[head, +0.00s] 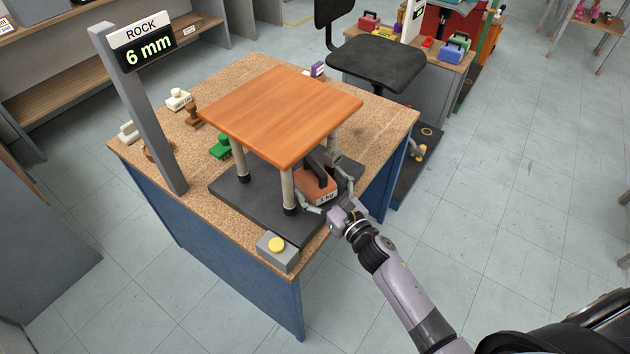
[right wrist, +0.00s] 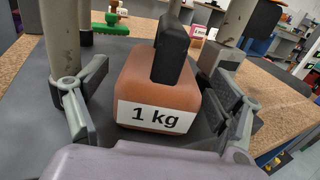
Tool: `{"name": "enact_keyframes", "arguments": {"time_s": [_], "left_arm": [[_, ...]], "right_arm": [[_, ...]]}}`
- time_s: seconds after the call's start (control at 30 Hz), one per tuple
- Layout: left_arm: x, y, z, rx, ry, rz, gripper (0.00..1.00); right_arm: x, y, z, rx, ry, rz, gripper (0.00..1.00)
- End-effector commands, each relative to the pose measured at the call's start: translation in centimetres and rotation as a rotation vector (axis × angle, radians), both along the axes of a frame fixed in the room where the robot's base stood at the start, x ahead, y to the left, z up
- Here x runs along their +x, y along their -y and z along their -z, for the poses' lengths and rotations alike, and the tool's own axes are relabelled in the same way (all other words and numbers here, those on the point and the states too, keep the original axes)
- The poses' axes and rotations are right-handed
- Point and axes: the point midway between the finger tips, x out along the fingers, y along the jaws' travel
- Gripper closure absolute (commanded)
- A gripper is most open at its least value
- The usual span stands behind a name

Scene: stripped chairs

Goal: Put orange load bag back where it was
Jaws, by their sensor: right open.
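The orange load bag (head: 314,190) is a small block with a black handle and a white "1 kg" label. It stands upright on a dark base plate (head: 228,196), below the orange-brown seat board (head: 285,105) and among its metal legs. It also fills the middle of the right wrist view (right wrist: 155,88). My right gripper (head: 328,194) is open, reaching in low from the front right. Its fingers lie on either side of the bag; the left finger shows a gap to it. The bag's far side is hidden. My left gripper is not in view.
A grey box with a yellow button (head: 277,248) sits at the table's front corner. A post carries a "ROCK 6 mm" display (head: 150,50). A black chair (head: 378,62) stands beyond the table.

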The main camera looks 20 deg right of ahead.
Motion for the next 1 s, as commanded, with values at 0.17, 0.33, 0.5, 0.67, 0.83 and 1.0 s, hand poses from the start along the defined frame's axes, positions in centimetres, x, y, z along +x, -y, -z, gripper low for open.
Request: {"name": "enact_keyframes", "arguments": {"time_s": [0.17,0.33,0.5,0.67,0.83,1.0], "left_arm": [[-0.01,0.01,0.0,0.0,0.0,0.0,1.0],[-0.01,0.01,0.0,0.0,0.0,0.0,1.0],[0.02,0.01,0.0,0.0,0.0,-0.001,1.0],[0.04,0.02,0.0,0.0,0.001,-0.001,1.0],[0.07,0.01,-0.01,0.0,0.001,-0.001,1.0],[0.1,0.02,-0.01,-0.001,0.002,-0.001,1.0]], "right_arm": [[0.14,-0.05,0.07,-0.001,-0.002,0.0,0.14],[0.12,-0.04,0.05,0.0,-0.001,0.0,0.21],[0.11,-0.04,0.04,0.0,-0.001,0.0,0.32],[0.11,-0.04,0.04,0.0,-0.001,0.0,0.43],[0.11,-0.04,0.04,0.0,-0.001,0.0,0.54],[0.11,-0.04,0.04,0.0,-0.001,0.0,0.66]]}}
